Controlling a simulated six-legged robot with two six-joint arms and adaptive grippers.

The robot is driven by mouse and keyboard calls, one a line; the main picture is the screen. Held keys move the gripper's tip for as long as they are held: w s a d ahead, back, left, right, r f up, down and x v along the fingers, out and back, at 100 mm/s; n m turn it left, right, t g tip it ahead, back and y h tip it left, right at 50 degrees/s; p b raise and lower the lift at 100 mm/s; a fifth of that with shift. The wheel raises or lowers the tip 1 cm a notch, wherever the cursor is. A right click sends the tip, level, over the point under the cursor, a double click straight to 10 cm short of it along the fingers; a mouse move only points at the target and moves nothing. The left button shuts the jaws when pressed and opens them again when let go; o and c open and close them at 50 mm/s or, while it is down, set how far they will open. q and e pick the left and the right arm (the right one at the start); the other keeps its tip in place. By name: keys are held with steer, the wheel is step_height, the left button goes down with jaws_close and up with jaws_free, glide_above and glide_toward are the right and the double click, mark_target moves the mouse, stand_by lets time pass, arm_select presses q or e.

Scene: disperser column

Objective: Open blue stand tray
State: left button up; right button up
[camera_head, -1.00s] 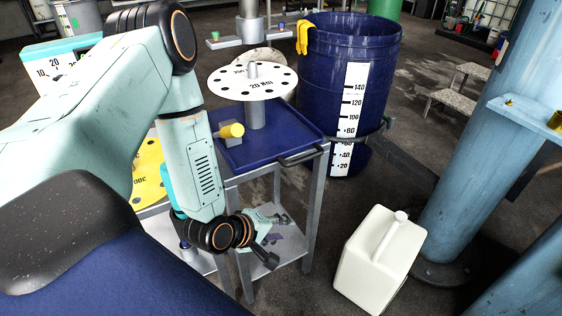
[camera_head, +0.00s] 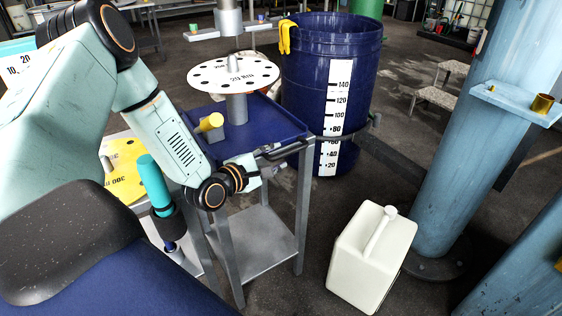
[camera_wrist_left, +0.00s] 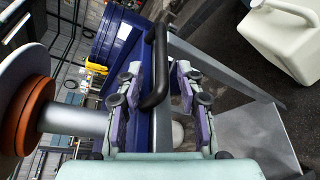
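The blue tray (camera_head: 268,117) sits on top of a grey metal stand in the head view. Its dark handle (camera_head: 288,147) runs along the front edge. My left gripper (camera_head: 266,157) is at the handle's left part, partly overlapping it. In the left wrist view, the handle (camera_wrist_left: 155,65) passes between the two purple-padded fingers of the left gripper (camera_wrist_left: 160,95). The fingers stand apart, with a visible gap between the handle and the right finger. Whether the left finger touches the handle cannot be told. My right gripper is in neither view.
A white perforated disc (camera_head: 234,74) on a post and a yellow-ended part (camera_head: 210,122) are on the tray. A large blue barrel (camera_head: 310,70) stands behind. A white canister (camera_head: 370,257) is on the floor, right of the stand. A light-blue column (camera_head: 465,130) rises farther right.

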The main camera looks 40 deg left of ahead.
arm_select(q)
steer(key=shift+b+x, duration=0.5)
steer(key=shift+x, duration=0.5)
steer(key=shift+w+d+f, duration=0.15)
steer(key=shift+w, duration=0.25)
jaws_close()
